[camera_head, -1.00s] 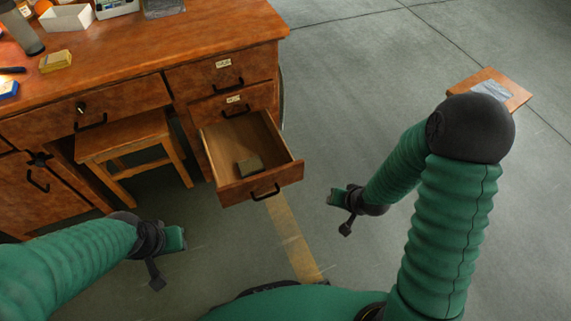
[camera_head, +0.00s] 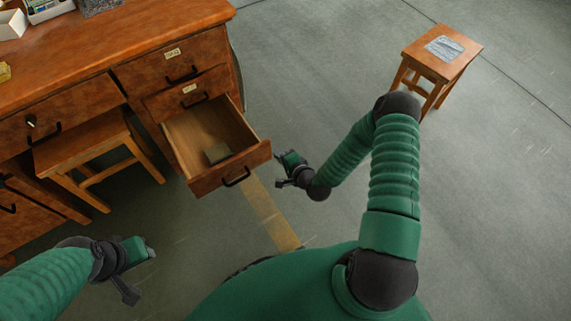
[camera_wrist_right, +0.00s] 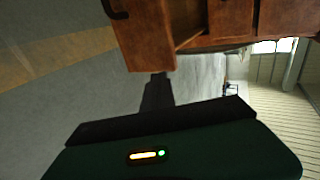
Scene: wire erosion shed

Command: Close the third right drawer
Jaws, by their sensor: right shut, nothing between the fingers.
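The third right drawer (camera_head: 203,184) of the wooden desk is pulled out, with a small dark block (camera_head: 217,154) lying inside it. Its front carries a black handle (camera_head: 237,177). My right gripper (camera_head: 279,156) is shut and empty, just to the right of the drawer front's right end, with a small gap seen between them. In the right wrist view the drawer front (camera_wrist_right: 146,45) is beyond the dark fingers (camera_wrist_right: 157,92). My left gripper (camera_head: 150,252) is low at the left, away from the drawer; its jaws are too small to judge.
Two upper right drawers (camera_head: 169,67) of the desk (camera_head: 120,45) are shut. A stool (camera_head: 80,150) stands under the desk. Another stool (camera_head: 468,47) with a grey sheet stands at the far right. The floor between is clear, with a yellow stripe (camera_head: 270,215).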

